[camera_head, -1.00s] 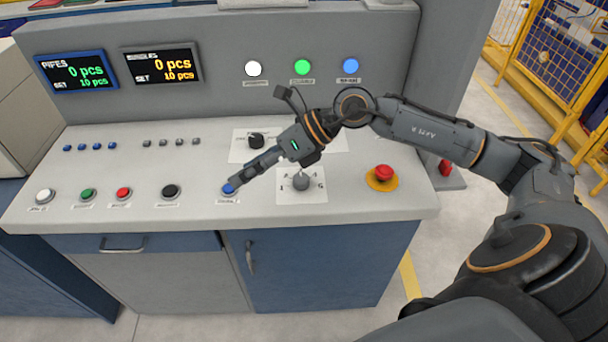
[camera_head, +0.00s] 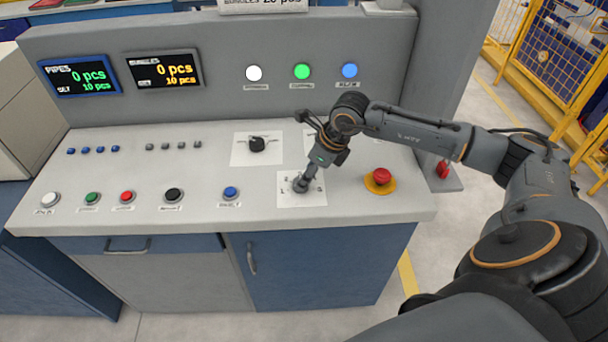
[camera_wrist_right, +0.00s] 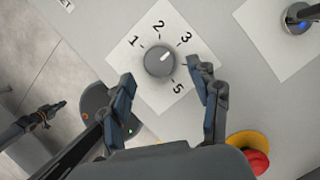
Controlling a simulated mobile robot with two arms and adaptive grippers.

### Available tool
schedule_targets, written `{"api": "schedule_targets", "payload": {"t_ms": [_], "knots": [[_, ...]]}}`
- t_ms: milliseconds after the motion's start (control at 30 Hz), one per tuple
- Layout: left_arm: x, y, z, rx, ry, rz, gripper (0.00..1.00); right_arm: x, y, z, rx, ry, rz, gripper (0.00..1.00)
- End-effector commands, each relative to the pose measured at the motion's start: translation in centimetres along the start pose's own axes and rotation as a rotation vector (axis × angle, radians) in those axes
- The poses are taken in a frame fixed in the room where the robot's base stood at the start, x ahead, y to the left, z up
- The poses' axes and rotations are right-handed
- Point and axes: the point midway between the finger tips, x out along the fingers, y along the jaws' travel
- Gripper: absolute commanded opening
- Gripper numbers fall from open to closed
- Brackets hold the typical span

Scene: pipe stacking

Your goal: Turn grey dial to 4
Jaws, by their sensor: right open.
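The grey dial (camera_wrist_right: 159,61) sits on a white square plate (camera_wrist_right: 140,48) with printed numbers. In the right wrist view 1, 2, 3 and 5 are readable; the spot between 3 and 5 is covered by a finger. The dial's light mark points up and right, roughly between 2 and 3. My right gripper (camera_wrist_right: 162,72) is open, with one finger on each side of the dial; contact cannot be told.
A red emergency button (camera_head: 381,176) on a yellow base stands right of the plate. A black dial (camera_head: 257,144) is behind and left. A blue button (camera_head: 231,192) is to the left, in a row of coloured buttons along the panel front.

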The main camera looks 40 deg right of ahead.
Motion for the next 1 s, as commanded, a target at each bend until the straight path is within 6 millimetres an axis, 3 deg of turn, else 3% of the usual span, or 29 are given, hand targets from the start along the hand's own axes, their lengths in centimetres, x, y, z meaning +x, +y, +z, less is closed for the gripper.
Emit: {"api": "schedule_targets", "payload": {"t_ms": [233,567,833,1000], "knots": [[-0.7,0.0,-0.1,-0.001,0.001,0.000,0.00,2.6,0.0,0.1,0.001,-0.002,0.001,0.62],[-0.7,0.0,-0.1,0.000,0.001,0.000,0.00,3.0,0.0,0.0,0.000,-0.001,0.000,0.62],[-0.7,0.0,-0.1,0.000,0.001,0.000,0.00,3.0,0.0,0.0,0.000,-0.001,0.001,0.09],[-0.6,0.0,-0.1,0.000,0.001,0.000,0.00,3.0,0.0,0.0,0.004,-0.002,-0.001,0.07]]}}
